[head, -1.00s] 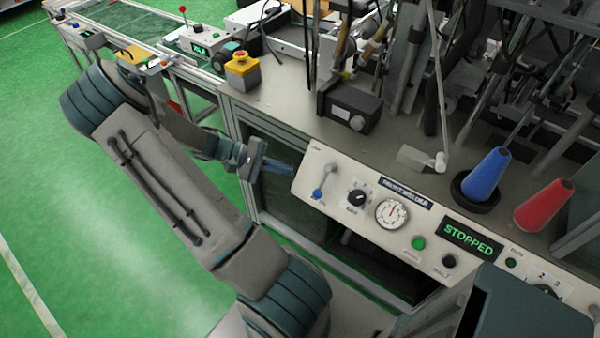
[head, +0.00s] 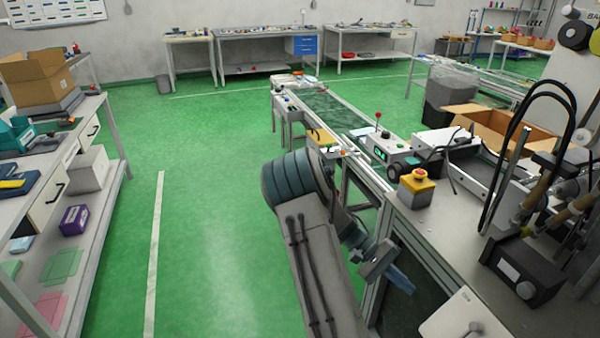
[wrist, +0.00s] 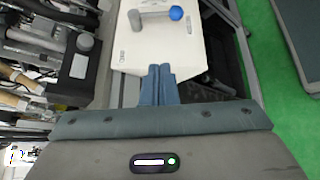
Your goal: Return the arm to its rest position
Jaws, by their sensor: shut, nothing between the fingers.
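My gripper (head: 399,279) is at the end of my folded arm, beside the left edge of the machine bench (head: 447,222) in the head view. In the wrist view my gripper (wrist: 158,72) shows its two blue fingers pressed together with nothing between them. Beyond the fingertips is the white control panel (wrist: 188,45) with a blue-knobbed lever (wrist: 176,13). The fingers look close to the panel's edge; I cannot tell whether they touch it. Only a corner of the panel (head: 462,317) shows in the head view.
A yellow emergency-stop box (head: 416,188) stands on the bench corner. A black box with a knob (head: 522,268) is on the bench at right. A conveyor (head: 330,108) runs behind. A shelf rack (head: 92,215) stands at far left. Green floor (head: 215,230) between is clear.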

